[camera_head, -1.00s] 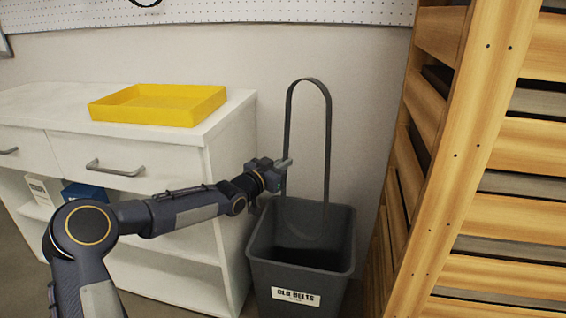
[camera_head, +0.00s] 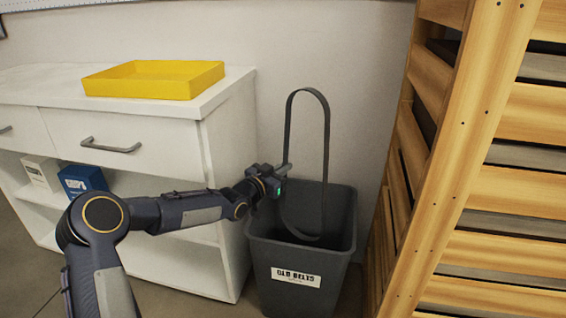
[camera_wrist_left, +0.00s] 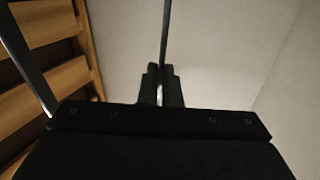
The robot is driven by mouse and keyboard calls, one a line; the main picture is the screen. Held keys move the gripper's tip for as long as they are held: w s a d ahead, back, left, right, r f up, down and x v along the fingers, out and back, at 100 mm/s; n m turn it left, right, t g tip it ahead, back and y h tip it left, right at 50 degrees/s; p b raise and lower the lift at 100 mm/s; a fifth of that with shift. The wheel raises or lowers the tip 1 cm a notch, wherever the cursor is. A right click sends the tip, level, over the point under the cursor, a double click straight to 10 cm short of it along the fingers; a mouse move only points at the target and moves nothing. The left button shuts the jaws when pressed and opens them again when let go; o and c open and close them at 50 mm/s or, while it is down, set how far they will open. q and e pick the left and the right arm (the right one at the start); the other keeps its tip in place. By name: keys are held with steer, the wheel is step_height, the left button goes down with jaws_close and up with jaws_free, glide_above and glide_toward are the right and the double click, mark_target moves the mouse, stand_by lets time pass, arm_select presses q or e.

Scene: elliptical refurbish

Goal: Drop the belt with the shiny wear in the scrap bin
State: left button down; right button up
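A dark grey belt (camera_head: 326,140) hangs as a tall loop. My left gripper (camera_head: 282,170) is shut on its left strand. In the left wrist view the fingers (camera_wrist_left: 163,88) are close together with the belt strand (camera_wrist_left: 166,35) between them. The belt's lower curve shows inside the mouth of the dark grey bin (camera_head: 300,268), and most of the loop stands above the rim. Shiny wear on the belt cannot be made out. My right gripper is not in view.
A white cabinet (camera_head: 220,130) with drawers stands left of the bin, with a yellow tray (camera_head: 155,85) on top and a blue box (camera_head: 82,180) on a shelf. A wooden slatted rack (camera_head: 470,180) stands close on the right. A wall is behind.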

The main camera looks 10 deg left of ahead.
arm_select(q)
step_height(320, 180, down, 6)
stand_by(0.6)
steer(key=shift+f, duration=0.15)
steer(key=c, duration=1.5)
jaws_free()
steer(key=shift+c, duration=0.2)
steer(key=g+p, duration=0.1)
steer(key=p, duration=0.2)
steer(key=s+g+y+p, duration=0.1)
steer(key=p, duration=0.2)
steer(key=r+g+p, duration=0.1)
steer(key=g+p, duration=0.1)
steer(key=p, duration=0.1)
steer(key=shift+s+a+r+y+p, duration=0.1)
steer(key=shift+s+a+y+p, duration=0.3)
